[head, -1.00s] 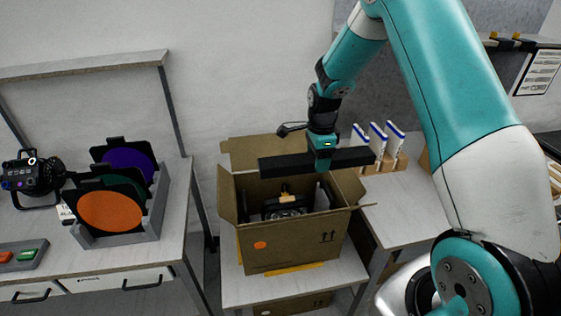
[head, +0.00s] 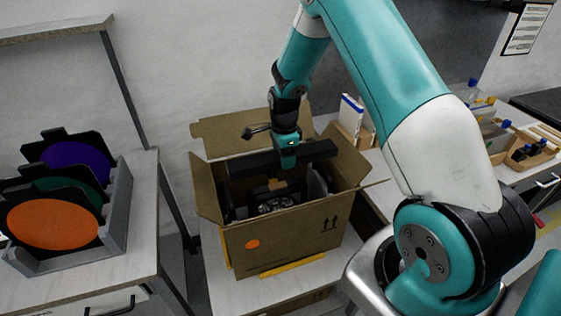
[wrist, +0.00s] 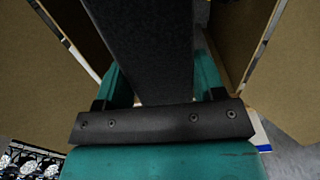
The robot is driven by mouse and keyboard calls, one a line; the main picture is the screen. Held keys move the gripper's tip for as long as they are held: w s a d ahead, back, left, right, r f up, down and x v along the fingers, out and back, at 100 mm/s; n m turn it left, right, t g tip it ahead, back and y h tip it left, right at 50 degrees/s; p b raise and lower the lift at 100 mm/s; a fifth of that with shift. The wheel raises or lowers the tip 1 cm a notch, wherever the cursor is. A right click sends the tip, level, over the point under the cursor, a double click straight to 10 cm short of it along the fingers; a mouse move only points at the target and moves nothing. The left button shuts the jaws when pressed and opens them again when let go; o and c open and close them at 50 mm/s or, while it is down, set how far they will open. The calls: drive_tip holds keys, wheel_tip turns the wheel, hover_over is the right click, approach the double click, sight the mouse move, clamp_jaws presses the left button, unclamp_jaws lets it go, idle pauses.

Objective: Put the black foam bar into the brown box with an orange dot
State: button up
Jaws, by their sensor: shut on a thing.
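The brown box with an orange dot (head: 283,243) stands open on a low table, its flaps folded outward. My gripper (head: 287,157) is shut on the black foam bar (head: 248,165) and holds it level across the box opening, near the rim. In the wrist view the foam bar (wrist: 148,45) runs up the picture between my fingers, with cardboard on both sides. Inside the box, below the bar, is a black lamp-like item (head: 275,203); part of it is hidden by the front wall.
A grey rack (head: 118,205) with orange, green and purple discs stands on the left bench. White-and-blue boxes (head: 350,115) stand behind the box on the right. A wooden tray (head: 535,158) with small bottles is at far right. The box flaps stick out around the opening.

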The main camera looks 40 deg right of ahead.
drive_tip(key=shift+f+b, duration=2.1)
drive_tip(key=shift+f, duration=1.05)
drive_tip(key=o, duration=1)
drive_tip(key=shift+c, duration=0.2)
drive_tip(key=shift+r, duration=0.15)
wheel_tip(320, 180, up, 17)
drive_tip(key=b, duration=0.2)
drive_tip(key=shift+b, duration=0.3)
drive_tip(key=shift+r, duration=0.1)
